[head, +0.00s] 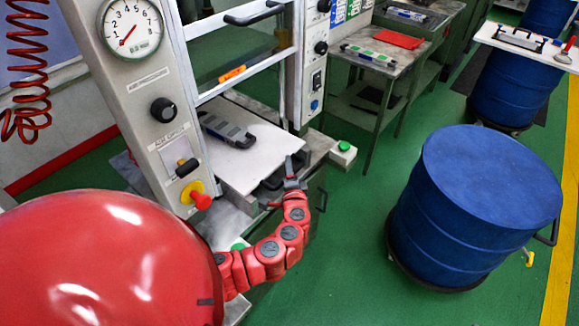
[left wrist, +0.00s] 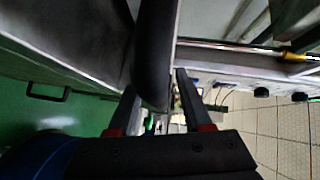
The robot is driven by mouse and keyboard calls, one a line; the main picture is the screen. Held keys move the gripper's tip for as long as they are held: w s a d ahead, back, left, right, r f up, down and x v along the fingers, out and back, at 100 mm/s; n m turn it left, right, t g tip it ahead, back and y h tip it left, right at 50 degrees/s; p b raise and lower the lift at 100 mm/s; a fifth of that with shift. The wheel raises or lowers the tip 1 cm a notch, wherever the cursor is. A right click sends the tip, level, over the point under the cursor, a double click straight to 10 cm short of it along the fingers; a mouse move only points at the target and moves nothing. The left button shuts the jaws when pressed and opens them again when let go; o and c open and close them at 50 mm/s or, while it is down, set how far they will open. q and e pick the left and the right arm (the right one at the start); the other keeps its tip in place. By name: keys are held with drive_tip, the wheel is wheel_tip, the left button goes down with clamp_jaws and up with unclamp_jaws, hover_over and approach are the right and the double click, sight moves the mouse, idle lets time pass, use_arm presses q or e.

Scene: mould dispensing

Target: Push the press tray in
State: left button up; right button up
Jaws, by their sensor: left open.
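The press tray (head: 262,160) is a flat pale plate that sticks out of the press's open front in the head view. A grey and black mould (head: 228,130) lies on it towards the back left. My left gripper (head: 283,184) is at the tray's front edge, its fingers spread. In the left wrist view a thick dark bar, seemingly the tray's handle (left wrist: 154,55), reaches between the two open fingers (left wrist: 158,105). I cannot tell whether they touch it. My right gripper is not in view.
The press (head: 150,100) has a gauge, knobs and a red-yellow stop button (head: 200,198). A green button box (head: 343,152) stands right of the tray. A blue drum (head: 475,205) stands at right; green floor lies clear between. A raised guard door (head: 235,60) is above.

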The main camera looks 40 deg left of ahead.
use_arm(q)
drive_tip(key=shift+w+a, duration=0.1)
drive_tip(key=shift+a, duration=0.1)
drive_tip(key=shift+d+f, duration=0.1)
clamp_jaws()
